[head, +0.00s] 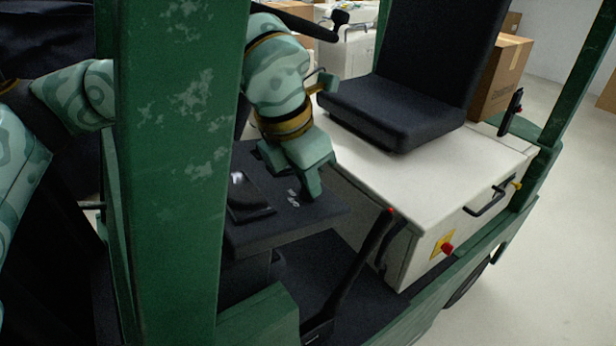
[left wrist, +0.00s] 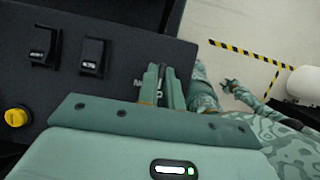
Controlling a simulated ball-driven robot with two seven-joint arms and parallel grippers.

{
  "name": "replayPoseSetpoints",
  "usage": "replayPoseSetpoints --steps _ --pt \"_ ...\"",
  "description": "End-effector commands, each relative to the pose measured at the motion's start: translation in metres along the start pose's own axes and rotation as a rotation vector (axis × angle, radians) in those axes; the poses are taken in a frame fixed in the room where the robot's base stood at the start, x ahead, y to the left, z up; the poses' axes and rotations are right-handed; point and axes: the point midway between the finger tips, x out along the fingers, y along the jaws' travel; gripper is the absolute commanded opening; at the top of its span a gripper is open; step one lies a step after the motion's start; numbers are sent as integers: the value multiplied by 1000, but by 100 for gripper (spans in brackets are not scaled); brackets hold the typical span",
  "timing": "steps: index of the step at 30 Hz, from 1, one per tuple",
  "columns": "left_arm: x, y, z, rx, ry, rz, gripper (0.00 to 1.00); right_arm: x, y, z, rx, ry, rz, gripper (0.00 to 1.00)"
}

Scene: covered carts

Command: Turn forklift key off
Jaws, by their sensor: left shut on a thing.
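The forklift's black dashboard panel (head: 290,218) lies under my left gripper (head: 312,190). It also fills the upper left of the left wrist view (left wrist: 100,18). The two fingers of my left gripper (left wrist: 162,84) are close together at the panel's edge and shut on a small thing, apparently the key. The fingers hide most of it, and its turned position cannot be told. A small silver piece (left wrist: 137,83) shows just left of the fingers. A small shape that may be my right gripper (left wrist: 235,87) shows beyond the panel, too small to read.
Two black rocker switches (left wrist: 93,56) and a yellow knob (left wrist: 16,117) sit on the panel. A green post (head: 180,170) stands close in front. The black seat (head: 395,110) and a lever with a red tip (head: 362,262) are to the right. Cardboard boxes (head: 500,75) stand behind.

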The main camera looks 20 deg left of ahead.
Motion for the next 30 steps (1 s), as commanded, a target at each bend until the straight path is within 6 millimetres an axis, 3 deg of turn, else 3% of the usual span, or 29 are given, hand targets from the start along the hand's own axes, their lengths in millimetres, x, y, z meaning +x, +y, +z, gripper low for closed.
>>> replayPoseSetpoints --steps 7,9,10,30 --pt "-1 1 1 -3 -3 2 0 0 0 0 0 0 0 36" --pt "-1 1 1 -3 -3 2 24 0 0 0 0 0 0 36" --pt "-1 1 1 -2 -3 2 29 0 0 0 0 0 0 36" --pt "-1 1 0 72 -1 -41 29 -3 2 0 -1 1 3 36"
